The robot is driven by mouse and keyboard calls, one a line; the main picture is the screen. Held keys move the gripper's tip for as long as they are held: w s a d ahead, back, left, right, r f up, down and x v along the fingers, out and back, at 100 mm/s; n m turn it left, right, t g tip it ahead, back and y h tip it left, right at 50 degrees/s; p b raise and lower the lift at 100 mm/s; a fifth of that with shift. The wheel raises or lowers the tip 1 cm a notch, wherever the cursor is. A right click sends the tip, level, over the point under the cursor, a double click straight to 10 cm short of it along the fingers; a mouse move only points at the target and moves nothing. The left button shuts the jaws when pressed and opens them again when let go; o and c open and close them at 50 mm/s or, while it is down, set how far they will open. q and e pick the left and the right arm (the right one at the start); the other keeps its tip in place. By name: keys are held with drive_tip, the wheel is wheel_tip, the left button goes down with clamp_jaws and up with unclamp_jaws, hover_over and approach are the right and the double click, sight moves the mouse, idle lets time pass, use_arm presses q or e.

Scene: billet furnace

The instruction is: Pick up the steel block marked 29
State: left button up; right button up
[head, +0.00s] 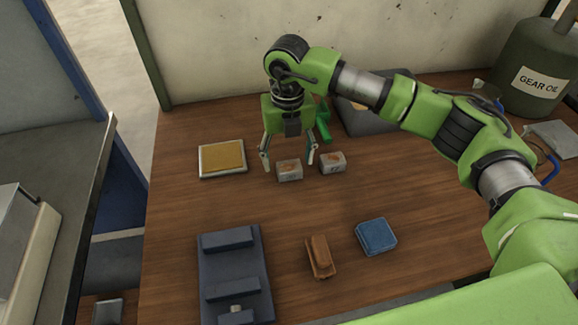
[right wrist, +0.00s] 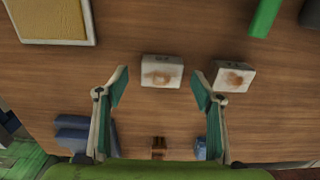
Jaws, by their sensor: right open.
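Two small grey steel blocks with rusty tops sit close together on the wooden table. The left block (head: 290,173) also shows in the right wrist view (right wrist: 161,72); the right block (head: 333,163) shows there too (right wrist: 233,78). Their front marks are too small to read surely, so I cannot tell which is 29. My right gripper (head: 288,160) points down over the left block, its open fingers to either side of it in the head view. In the right wrist view the fingertips (right wrist: 160,88) frame that block with gaps. My left gripper is not in view.
A tray with a yellow pad (head: 222,158) lies left of the blocks. A dark blue fixture (head: 233,270), a brown brush-like item (head: 320,257) and a blue box (head: 376,236) lie nearer. A gear oil drum (head: 535,70) stands at back right. A wall closes the back.

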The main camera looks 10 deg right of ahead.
sight(289, 166)
drive_tip(key=shift+s+d+f, duration=0.1)
drive_tip(key=shift+f, duration=1.45)
drive_tip(key=c, duration=1.4)
drive_tip(key=shift+r, duration=0.1)
clamp_jaws()
